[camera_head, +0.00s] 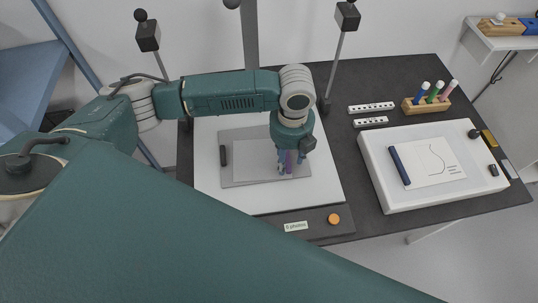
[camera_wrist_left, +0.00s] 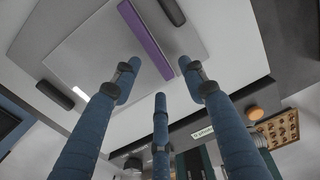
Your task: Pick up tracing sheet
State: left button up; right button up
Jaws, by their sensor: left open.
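A pale sheet (camera_head: 255,168), which looks like the tracing sheet, lies flat on a grey board (camera_head: 230,139) on the white panel. In the left wrist view the sheet (camera_wrist_left: 95,55) carries a purple bar (camera_wrist_left: 146,40) along one edge. My left gripper (camera_head: 287,172) points down over the bar end of the sheet. Its three blue fingers (camera_wrist_left: 158,100) are spread and empty, with the bar beyond their tips. I cannot tell the exact height above it. In the head view the fingers partly hide the bar. My right gripper is not in view.
Black blocks sit on the board's left (camera_head: 223,155) and right edges. An orange button (camera_head: 333,218) is at the panel's front. To the right, a white box (camera_head: 398,203) bears a paper with a curved line (camera_head: 440,165) and a dark blue bar (camera_head: 400,165). A wooden pen rack (camera_head: 427,105) stands behind.

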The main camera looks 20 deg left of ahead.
pick_arm(q)
jog(key=shift+s+f, duration=0.1)
jog(key=shift+f, duration=1.2)
jog(key=shift+c, duration=1.3)
jog(key=c, duration=0.8)
grip_shut()
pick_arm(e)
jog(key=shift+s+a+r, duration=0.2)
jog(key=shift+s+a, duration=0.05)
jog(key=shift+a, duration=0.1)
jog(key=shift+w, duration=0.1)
